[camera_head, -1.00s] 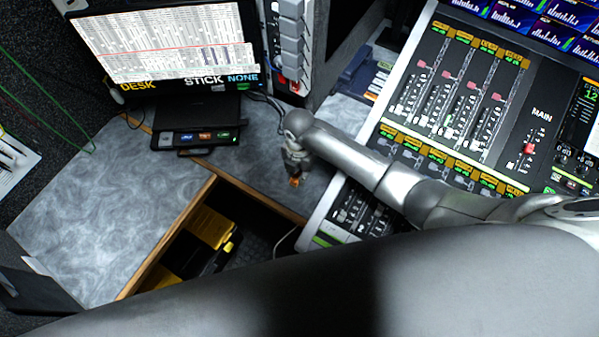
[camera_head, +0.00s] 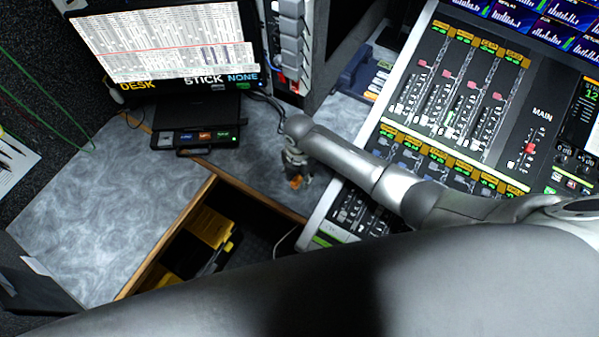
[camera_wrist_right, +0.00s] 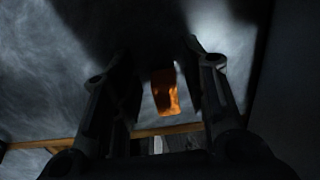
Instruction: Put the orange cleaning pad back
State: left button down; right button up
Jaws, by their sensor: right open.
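The orange cleaning pad (camera_wrist_right: 165,92) shows between the two open fingers of my right gripper (camera_wrist_right: 160,65) in the right wrist view. In the head view a small orange patch of the pad (camera_head: 296,182) shows at the tip of my right gripper (camera_head: 298,176), close to the grey desk beside the mixing console. I cannot tell whether the fingers touch the pad. My left gripper is not in view.
An open drawer or recess with a wooden edge (camera_head: 178,222) holds a yellow and black case (camera_head: 210,227). A black device with lit buttons (camera_head: 195,137) stands below the monitor (camera_head: 165,45). The mixing console (camera_head: 440,110) lies to the right. The left desk surface (camera_head: 105,205) is clear.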

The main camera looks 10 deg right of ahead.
notch_tip(320, 180, up, 12)
jog(key=shift+r, duration=0.2)
dwell(0.4)
